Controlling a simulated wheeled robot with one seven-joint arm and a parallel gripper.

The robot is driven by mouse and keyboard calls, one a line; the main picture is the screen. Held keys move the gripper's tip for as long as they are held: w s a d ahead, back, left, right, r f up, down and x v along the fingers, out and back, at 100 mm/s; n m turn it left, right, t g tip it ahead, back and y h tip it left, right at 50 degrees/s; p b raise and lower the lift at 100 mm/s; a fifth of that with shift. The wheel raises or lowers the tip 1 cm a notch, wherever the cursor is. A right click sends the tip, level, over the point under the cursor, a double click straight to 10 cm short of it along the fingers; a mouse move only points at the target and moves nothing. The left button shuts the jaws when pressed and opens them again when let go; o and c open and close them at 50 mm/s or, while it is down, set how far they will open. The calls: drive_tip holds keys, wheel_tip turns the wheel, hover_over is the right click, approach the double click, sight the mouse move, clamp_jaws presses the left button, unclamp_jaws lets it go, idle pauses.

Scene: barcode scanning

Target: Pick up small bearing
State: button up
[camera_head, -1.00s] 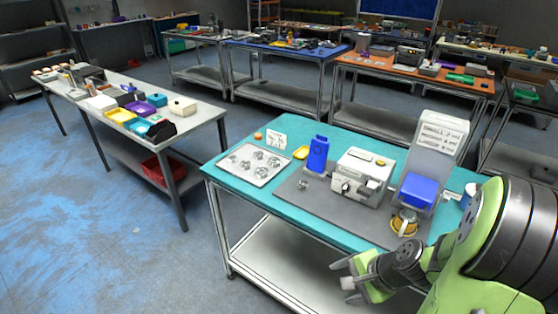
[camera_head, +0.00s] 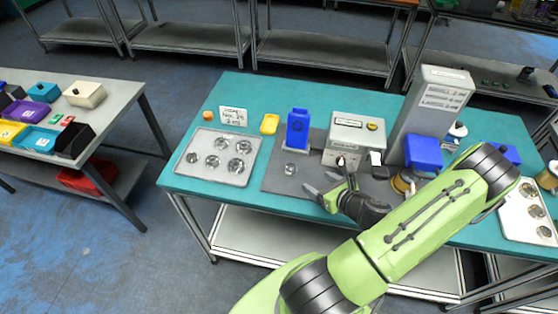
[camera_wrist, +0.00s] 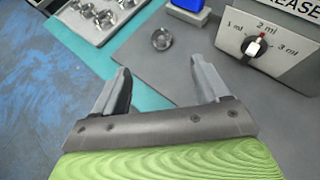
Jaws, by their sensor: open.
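A small metal bearing (camera_head: 290,168) lies alone on the grey mat (camera_head: 276,182), near the mat's left side. It also shows in the wrist view (camera_wrist: 162,39), just beyond the gap between my fingertips. My gripper (camera_head: 321,184) is open and empty, to the right of the bearing and apart from it. In the wrist view my gripper (camera_wrist: 160,66) has both fingers spread wide with only mat between them. More round metal bearings (camera_head: 237,166) sit in the silver tray (camera_head: 190,180) to the left.
The grease machine (camera_head: 354,133) with its dial stands just behind my gripper. A blue container (camera_head: 298,129) stands behind the bearing. A tall grey machine (camera_head: 432,108) with a blue box is farther right.

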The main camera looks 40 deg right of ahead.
drive_tip(key=b, duration=0.6)
approach(289, 166)
drive_tip(key=p+x, duration=0.1)
drive_tip(key=x, duration=0.6)
drive_tip(key=shift+f+p, duration=0.15)
drive_tip(key=shift+p, duration=0.2)
drive_tip(key=shift+s, duration=0.15)
drive_tip(key=shift+c, duration=1.4)
drive_tip(key=c, duration=0.9)
wheel_tip(289, 166, up, 10)
drive_tip(key=p, duration=0.2)
drive_tip(key=shift+n+y, duration=0.5)
drive_tip(key=shift+y, duration=0.2)
drive_tip(key=w+a+f, duration=0.2)
drive_tip(key=a, duration=0.4)
drive_tip(key=w+a+f, duration=0.2)
drive_tip(key=a, duration=0.5)
drive_tip(key=w+a+f, duration=0.2)
drive_tip(key=w+a, duration=0.1)
drive_tip(key=a, duration=0.4)
drive_tip(key=shift+w+a, duration=0.1)
drive_tip(key=a, duration=0.7)
drive_tip(key=shift+s+f+n, duration=0.2)
drive_tip(key=shift+s+n, duration=0.1)
drive_tip(key=shift+s, duration=0.15)
